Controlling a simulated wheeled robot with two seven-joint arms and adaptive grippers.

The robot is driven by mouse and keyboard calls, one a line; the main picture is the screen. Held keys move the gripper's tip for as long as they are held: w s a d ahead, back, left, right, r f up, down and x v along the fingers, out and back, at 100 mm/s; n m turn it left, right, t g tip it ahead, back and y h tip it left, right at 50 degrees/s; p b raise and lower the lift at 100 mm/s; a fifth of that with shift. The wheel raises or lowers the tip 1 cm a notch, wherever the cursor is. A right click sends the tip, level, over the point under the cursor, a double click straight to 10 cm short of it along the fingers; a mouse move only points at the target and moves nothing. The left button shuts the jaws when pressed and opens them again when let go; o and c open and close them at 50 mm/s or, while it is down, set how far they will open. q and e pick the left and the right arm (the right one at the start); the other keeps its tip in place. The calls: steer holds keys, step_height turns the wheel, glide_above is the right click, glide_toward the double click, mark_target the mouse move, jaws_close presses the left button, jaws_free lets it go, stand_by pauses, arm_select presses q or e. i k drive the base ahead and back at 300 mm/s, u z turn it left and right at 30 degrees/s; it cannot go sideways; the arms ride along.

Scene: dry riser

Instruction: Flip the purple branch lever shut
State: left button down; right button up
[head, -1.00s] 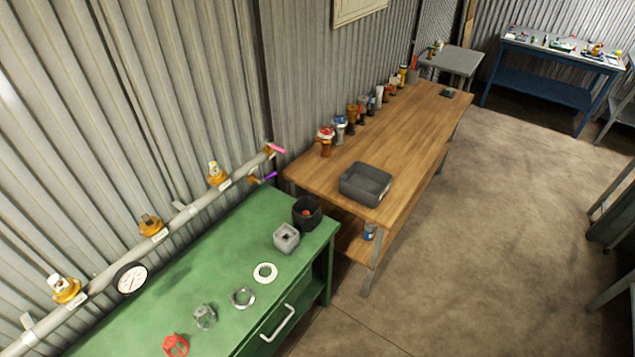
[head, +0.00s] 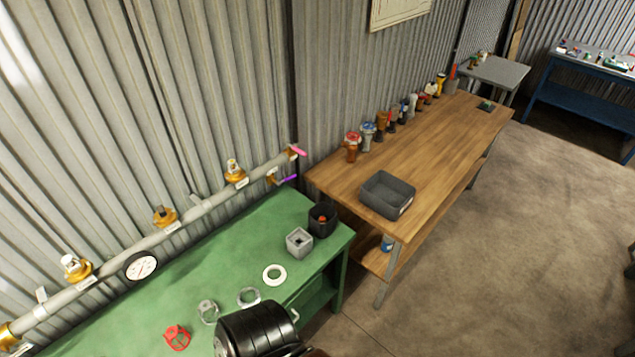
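The purple branch lever (head: 289,179) is small in the head view. It sits on a small brass valve (head: 272,177) just below the right end of the grey pipe (head: 205,207). The lever points to the right and slightly up, out over the far end of the green bench. A pink lever (head: 298,152) sits just above it at the pipe's end. A dark rounded part of my own arm shows at the bottom edge, over the green bench and well away from the lever. No gripper fingers show in this view.
The green bench (head: 180,279) holds a black bin (head: 323,219), a grey block (head: 299,242), rings and a red part (head: 177,337). A gauge (head: 141,265) and brass valves line the pipe. A wooden bench (head: 430,160) stands right; floor beyond is clear.

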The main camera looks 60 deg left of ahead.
mark_target(287, 179)
steer(key=i, duration=0.95)
steer(key=u, duration=2)
